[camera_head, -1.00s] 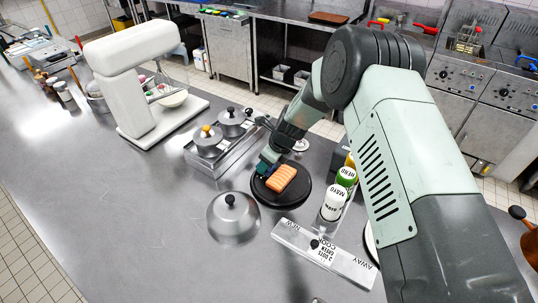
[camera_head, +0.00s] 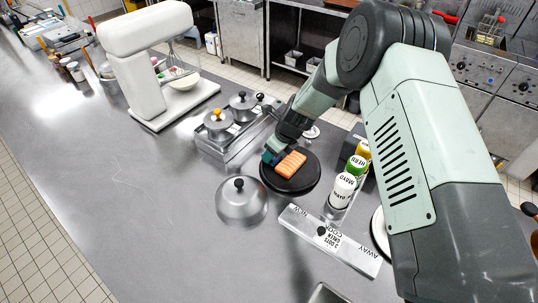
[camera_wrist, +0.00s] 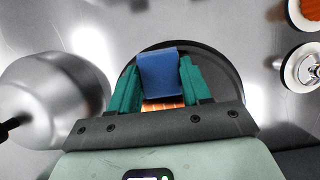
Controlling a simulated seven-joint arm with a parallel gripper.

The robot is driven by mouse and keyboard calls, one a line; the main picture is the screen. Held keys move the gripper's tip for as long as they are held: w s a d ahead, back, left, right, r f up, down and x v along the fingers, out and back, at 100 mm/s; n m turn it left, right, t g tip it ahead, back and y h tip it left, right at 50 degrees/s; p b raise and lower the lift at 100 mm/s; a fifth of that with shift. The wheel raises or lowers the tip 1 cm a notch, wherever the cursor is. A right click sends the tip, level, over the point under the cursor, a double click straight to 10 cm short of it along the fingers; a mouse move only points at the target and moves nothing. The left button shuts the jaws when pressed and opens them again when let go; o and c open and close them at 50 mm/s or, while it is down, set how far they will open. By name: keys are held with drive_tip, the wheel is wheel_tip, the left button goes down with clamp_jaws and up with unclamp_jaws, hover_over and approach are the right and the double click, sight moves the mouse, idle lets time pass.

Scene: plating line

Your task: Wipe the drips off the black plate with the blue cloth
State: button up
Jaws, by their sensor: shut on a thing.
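The black plate (camera_head: 299,186) lies on the steel counter with an orange, striped salmon-like piece (camera_head: 291,164) on it. My gripper (camera_head: 268,156) is at the plate's upper left rim in the head view. In the wrist view my gripper (camera_wrist: 159,82) is shut on the blue cloth (camera_wrist: 158,70), a folded block between the teal fingers. The cloth is over the black plate (camera_wrist: 226,72), and part of the orange food (camera_wrist: 160,104) shows just below it. I cannot tell whether the cloth touches the plate. No drips can be made out.
A steel dome lid (camera_head: 242,204) stands left of the plate. White (camera_head: 343,190) and green (camera_head: 355,168) bottles stand close on its right. A labelled steel strip (camera_head: 330,240) lies in front. Lidded pots (camera_head: 219,122) stand behind. The counter at left is clear.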

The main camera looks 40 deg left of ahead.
drive_tip(key=shift+w+d, duration=0.1)
drive_tip(key=shift+w, duration=1.45)
wheel_tip(320, 180, up, 8)
drive_tip(key=shift+s+r, duration=0.1)
